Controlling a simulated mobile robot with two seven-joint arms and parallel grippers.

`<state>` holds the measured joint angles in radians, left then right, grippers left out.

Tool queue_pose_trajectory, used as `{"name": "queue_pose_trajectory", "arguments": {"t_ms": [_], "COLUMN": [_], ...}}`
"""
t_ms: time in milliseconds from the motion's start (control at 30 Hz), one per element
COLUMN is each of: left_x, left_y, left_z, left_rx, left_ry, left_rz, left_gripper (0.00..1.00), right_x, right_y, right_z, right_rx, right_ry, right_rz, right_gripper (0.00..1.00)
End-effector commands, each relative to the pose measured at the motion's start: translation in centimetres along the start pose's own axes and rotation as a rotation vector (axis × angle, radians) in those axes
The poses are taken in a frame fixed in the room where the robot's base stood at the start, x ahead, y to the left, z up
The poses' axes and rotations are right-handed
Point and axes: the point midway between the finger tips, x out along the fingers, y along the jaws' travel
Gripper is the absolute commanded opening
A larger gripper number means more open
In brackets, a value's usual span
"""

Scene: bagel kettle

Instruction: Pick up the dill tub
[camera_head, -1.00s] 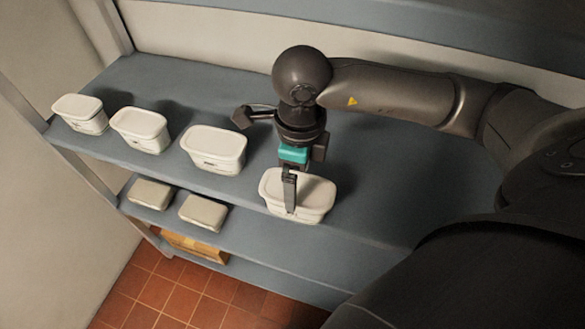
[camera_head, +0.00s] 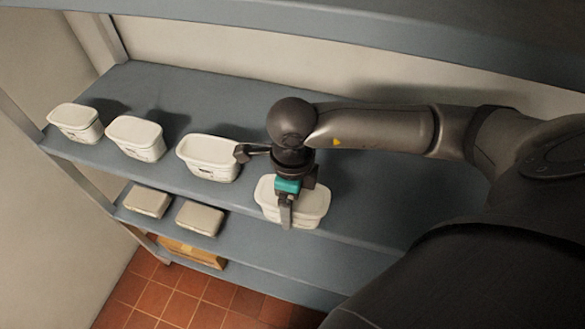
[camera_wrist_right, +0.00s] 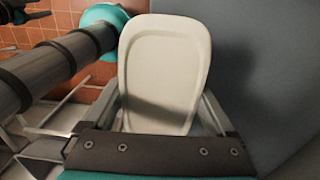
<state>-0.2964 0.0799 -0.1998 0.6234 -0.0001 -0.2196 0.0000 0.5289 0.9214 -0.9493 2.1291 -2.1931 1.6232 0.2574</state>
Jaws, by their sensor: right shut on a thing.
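A white lidded tub (camera_head: 312,203) is at the right end of the row on the upper shelf. Its label cannot be read, so I cannot tell whether it is the dill tub. My right gripper (camera_head: 289,203) comes down over it and is shut on it, one finger on its front side. In the right wrist view the lid (camera_wrist_right: 165,65) lies between the two fingers. I cannot tell whether the tub's base is clear of the shelf.
Three similar white tubs (camera_head: 75,121) (camera_head: 136,136) (camera_head: 209,156) stand to the left on the upper shelf (camera_head: 350,215). Two pale boxes (camera_head: 147,201) (camera_head: 200,217) sit on the shelf below. Another shelf hangs above at the back. The upper shelf is bare to the right.

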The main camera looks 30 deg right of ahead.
Motion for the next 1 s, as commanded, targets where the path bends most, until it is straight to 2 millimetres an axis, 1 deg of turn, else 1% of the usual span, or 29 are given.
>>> {"name": "queue_pose_trajectory", "arguments": {"t_ms": [33, 67, 500, 567, 867, 1000], "left_x": [-0.01, -0.01, -0.02, -0.02, 0.01, 0.18], "left_y": [0.04, 0.05, 0.08, 0.08, 0.10, 0.10], "left_z": [0.16, 0.22, 0.48, 0.48, 0.52, 0.54], "left_rx": [0.000, 0.000, 0.000, 0.000, 0.000, 0.000], "left_ry": [-0.003, -0.004, -0.008, -0.008, -0.009, -0.009], "left_rz": [0.000, 0.001, 0.001, 0.001, 0.001, 0.001], "left_gripper": [0.54, 0.54, 0.54, 0.54, 0.54, 0.54], "right_x": [-0.05, -0.05, -0.09, -0.10, -0.24, -0.86], "right_y": [-0.01, -0.01, -0.03, -0.04, -0.07, -0.11], "right_z": [0.02, 0.02, 0.04, 0.05, 0.10, 0.13], "right_rx": [0.000, 0.000, 0.000, 0.000, 0.000, 0.000], "right_ry": [-0.001, -0.001, -0.002, -0.002, -0.004, -0.005], "right_rz": [0.000, 0.000, -0.001, -0.001, -0.002, -0.003], "right_gripper": [0.58, 0.55, 0.06, 0.00, 0.00, 0.00]}}
